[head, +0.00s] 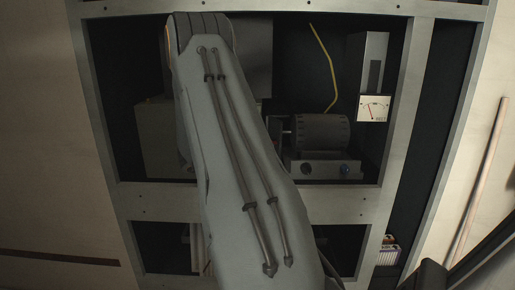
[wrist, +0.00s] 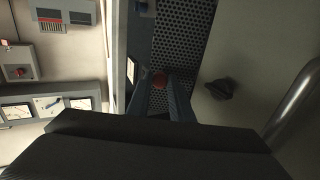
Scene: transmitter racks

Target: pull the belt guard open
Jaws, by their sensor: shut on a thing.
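The belt guard (wrist: 185,35) shows in the wrist view as a dark perforated metal panel, top centre. The dark body of my gripper covers the bottom of the wrist view. In the head view my pale arm reaches up through the middle of the rack and hides the gripper, the knob and most or all of the guard.
In the head view a ribbed motor (head: 322,132), a meter (head: 373,108) and a yellow cable (head: 325,66) are right of my arm, inside the rack frame (head: 395,100). The wrist view shows a black knob (wrist: 220,89), a metal tube (wrist: 293,103) and a red switch (wrist: 18,72).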

